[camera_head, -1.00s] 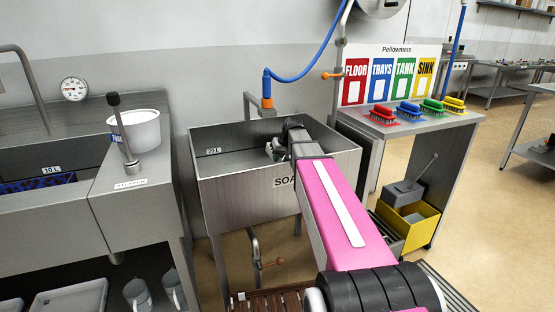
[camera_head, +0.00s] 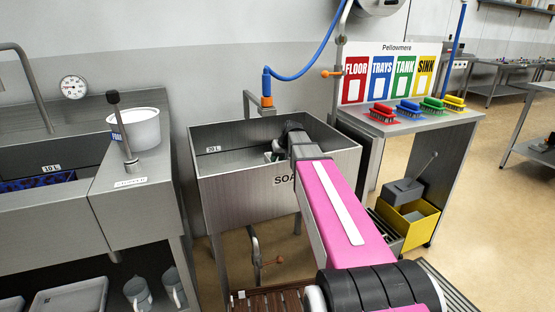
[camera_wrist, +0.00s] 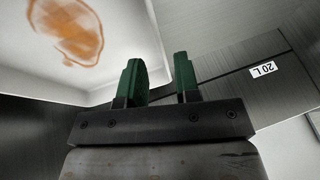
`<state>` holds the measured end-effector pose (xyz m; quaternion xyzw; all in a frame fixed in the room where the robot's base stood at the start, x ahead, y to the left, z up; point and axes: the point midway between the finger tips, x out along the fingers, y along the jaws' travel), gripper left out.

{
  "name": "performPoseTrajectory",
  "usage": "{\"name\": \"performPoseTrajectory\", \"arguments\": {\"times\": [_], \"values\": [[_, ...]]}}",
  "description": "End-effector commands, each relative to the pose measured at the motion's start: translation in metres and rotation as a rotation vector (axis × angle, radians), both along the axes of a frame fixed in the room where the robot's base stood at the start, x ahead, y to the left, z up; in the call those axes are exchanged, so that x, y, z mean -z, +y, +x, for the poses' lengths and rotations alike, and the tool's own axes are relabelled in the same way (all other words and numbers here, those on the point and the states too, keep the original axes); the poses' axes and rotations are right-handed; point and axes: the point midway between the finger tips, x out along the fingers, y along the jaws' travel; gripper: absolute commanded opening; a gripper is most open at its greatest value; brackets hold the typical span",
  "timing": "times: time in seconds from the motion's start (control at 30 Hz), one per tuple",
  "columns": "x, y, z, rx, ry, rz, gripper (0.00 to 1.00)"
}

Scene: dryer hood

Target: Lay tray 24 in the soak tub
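The soak tub (camera_head: 245,200) is a square steel basin in the middle of the head view, its front lettering partly hidden by my arm. My gripper (camera_head: 273,157) is down inside it, toward the right. In the wrist view, my gripper (camera_wrist: 160,78) has two green fingers standing apart, with a clear gap between them. A white tray (camera_wrist: 95,85) with an orange-brown stain lies just beyond the fingers, at upper left. Its rim edge shows behind the gap, and it does not look gripped. No number is visible on it. The tray cannot be made out in the head view.
A blue hose and tap (camera_head: 266,92) hang over the tub's back edge. A steel counter with a white bucket (camera_head: 136,128) stands left. A bench with coloured brushes (camera_head: 408,110) and a yellow mop bucket (camera_head: 408,225) stand right. The tub's left side looks clear.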

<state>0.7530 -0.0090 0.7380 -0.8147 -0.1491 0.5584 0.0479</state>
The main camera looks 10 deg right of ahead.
Motion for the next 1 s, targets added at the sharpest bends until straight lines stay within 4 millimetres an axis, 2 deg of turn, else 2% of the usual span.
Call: {"name": "performPoseTrajectory", "arguments": {"times": [0.3,0.47,1.0], "values": [[-0.001,0.0,0.0,0.0,0.0,0.0,0.31],[-0.013,0.0,0.0,0.0,-0.001,0.0,0.31],[-0.098,-0.029,-0.032,0.0,-0.001,0.0,0.31]]}}
